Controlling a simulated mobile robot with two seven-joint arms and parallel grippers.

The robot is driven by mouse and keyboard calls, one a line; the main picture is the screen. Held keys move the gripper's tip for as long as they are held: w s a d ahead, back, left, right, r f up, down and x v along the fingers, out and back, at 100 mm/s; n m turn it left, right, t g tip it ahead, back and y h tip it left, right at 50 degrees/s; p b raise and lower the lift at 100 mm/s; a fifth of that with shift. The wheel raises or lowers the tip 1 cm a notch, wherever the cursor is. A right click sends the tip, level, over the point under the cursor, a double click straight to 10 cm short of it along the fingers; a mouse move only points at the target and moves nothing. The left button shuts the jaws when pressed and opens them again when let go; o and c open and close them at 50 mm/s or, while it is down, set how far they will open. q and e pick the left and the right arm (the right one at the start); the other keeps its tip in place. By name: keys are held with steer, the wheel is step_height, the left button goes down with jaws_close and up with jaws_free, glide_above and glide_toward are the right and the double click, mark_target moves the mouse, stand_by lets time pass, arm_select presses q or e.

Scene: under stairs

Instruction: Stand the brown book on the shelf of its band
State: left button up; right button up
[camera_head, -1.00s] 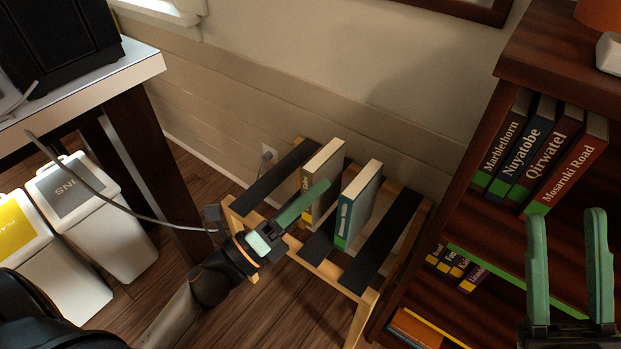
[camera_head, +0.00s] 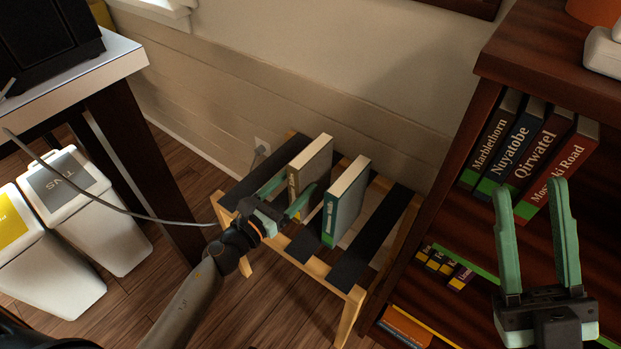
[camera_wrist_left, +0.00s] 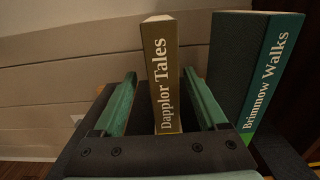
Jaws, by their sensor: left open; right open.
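The brown book (camera_head: 314,165), titled "Dapplor Tales", stands upright on a low slatted rack. Its spine faces me in the left wrist view (camera_wrist_left: 164,75). My left gripper (camera_head: 299,181) is open, with one green finger on each side of the spine; in the left wrist view (camera_wrist_left: 162,92) gaps show between fingers and book. My right gripper (camera_head: 532,188) is open and empty in front of the bookcase. The bookcase (camera_head: 545,55) has a green strip (camera_head: 465,262) along one shelf edge and a yellow strip (camera_head: 432,326) along a lower one.
A teal book (camera_head: 345,205), "Brimmow Walks", stands just right of the brown one on the rack (camera_head: 341,277). Several green-banded books (camera_head: 530,150) fill the left of the upper shelf. Small books (camera_head: 448,268) stand below. A table (camera_head: 120,60) and white bins (camera_head: 95,220) are at left.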

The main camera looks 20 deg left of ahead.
mark_target(311, 172)
arm_select(q)
steer(key=shift+d+x, duration=0.15)
steer(key=shift+x, duration=1.25)
steer(key=shift+d+x, duration=0.1)
steer(key=shift+x, duration=1.25)
steer(key=shift+s+f, duration=0.1)
steer(key=shift+c, duration=0.2)
jaws_close()
